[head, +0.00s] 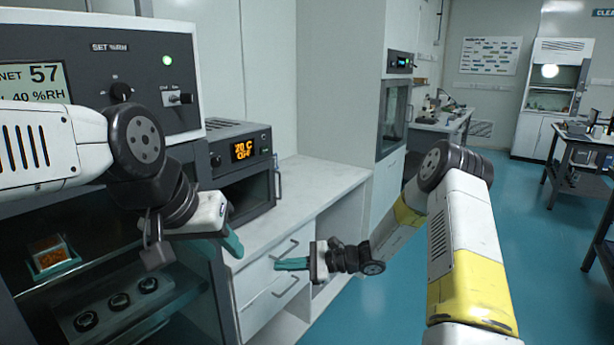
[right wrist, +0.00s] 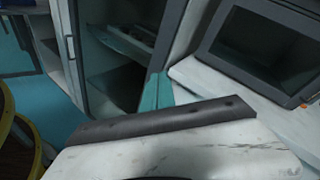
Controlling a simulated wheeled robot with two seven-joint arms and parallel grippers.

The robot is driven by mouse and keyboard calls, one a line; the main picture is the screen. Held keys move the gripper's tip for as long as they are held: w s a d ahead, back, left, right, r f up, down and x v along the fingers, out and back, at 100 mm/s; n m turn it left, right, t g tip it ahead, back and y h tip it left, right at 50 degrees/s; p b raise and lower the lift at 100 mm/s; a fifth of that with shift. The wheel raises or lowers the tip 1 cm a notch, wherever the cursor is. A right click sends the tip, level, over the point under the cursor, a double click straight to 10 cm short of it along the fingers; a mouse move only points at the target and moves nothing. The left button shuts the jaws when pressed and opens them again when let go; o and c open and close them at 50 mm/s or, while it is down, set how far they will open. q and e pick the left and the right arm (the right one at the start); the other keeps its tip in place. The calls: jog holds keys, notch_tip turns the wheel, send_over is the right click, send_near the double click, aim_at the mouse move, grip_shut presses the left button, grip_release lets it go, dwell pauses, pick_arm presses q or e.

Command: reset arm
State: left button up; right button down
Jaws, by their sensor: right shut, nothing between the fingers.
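My left gripper (head: 232,243) has teal fingers. It hangs in front of the humidity cabinet at the left of the head view, angled down to the right, and its finger gap is not clear. My right gripper (head: 292,264) points left in front of the white drawers, with its teal fingers together and empty. In the right wrist view the right fingers (right wrist: 157,92) show as a closed teal pair with nothing between them. Both arms are bent, with the right elbow at the right of the head view.
The humidity cabinet (head: 125,32) shows 57 and 40 %RH. Beside it an oven (head: 240,150) with an orange display stands on the white counter (head: 318,178). Drawers with handles are below. Open blue floor (head: 530,240) lies to the right, with dark tables beyond.

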jog(key=s+d+r+n+g+h, duration=0.25)
jog(key=s+r+n, duration=0.3)
jog(key=r, duration=0.35)
jog(key=s+d+r+n+t+h, duration=0.3)
jog(key=s+d+r, duration=0.5)
jog(key=s, duration=0.3)
jog(key=s+d+r+n+t+h, duration=0.3)
jog(key=s+d+r+n+h, duration=0.2)
jog(key=s+d+r+h, duration=0.3)
jog(key=s+d, duration=0.2)
jog(key=shift+s+d+r+t, duration=0.15)
jog(key=shift+s+r+t, duration=0.05)
jog(key=shift+s+t, duration=0.2)
jog(key=shift+n, duration=0.25)
